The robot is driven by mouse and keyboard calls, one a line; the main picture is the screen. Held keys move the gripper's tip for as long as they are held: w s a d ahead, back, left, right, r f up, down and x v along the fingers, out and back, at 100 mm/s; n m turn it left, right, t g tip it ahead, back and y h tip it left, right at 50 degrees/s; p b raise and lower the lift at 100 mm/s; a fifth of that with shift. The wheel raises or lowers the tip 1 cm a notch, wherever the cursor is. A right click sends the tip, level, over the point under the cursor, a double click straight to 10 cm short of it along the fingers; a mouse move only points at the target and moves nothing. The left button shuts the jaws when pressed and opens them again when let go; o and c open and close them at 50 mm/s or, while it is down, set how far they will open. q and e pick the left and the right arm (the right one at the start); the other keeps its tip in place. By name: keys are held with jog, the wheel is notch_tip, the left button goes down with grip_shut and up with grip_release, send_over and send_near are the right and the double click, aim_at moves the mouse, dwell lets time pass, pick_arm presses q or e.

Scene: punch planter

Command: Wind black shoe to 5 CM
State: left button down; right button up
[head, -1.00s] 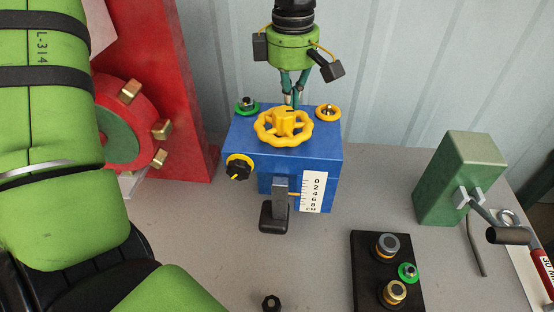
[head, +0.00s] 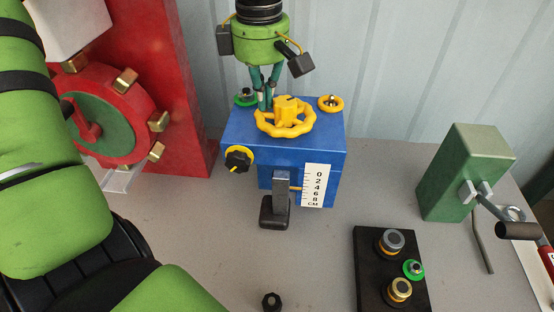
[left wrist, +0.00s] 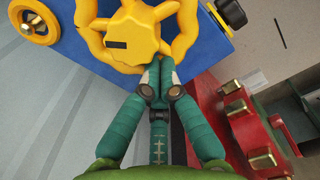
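The blue box (head: 245,128) has a yellow handwheel (head: 298,124) on top; the wheel also shows in the left wrist view (left wrist: 135,35). The black shoe (head: 274,212) is at the foot of a grey upright slide (head: 281,187) on the box's front. A yellow pointer (head: 295,188) sits beside the white scale (head: 316,187), near the 4 mark. My left gripper (head: 265,104) reaches down at the wheel's rear left. In the left wrist view its fingertips (left wrist: 159,66) are together against the wheel, between rim and hub. My right gripper is not in view.
A black knob (head: 238,159) is on the box's left front. A red machine (head: 185,90) stands left. A green block with a crank (head: 465,165) stands right. A black tray with round parts (head: 372,275) lies front right, and a small black knob (head: 271,301) at the front.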

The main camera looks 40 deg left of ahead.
pick_arm(q)
jog(key=shift+s+d+f, duration=0.25)
jog(key=shift+s+f, duration=0.35)
jog(key=shift+s, duration=0.35)
jog(key=shift+s+d, duration=0.1)
jog(key=shift+s, duration=0.1)
jog(key=shift+w+r+p, duration=0.15)
jog(key=shift+r+p, duration=0.35)
jog(key=shift+r, duration=0.3)
notch_tip(320, 180, up, 7)
jog(key=p, duration=0.5)
jog(key=shift+w, duration=0.1)
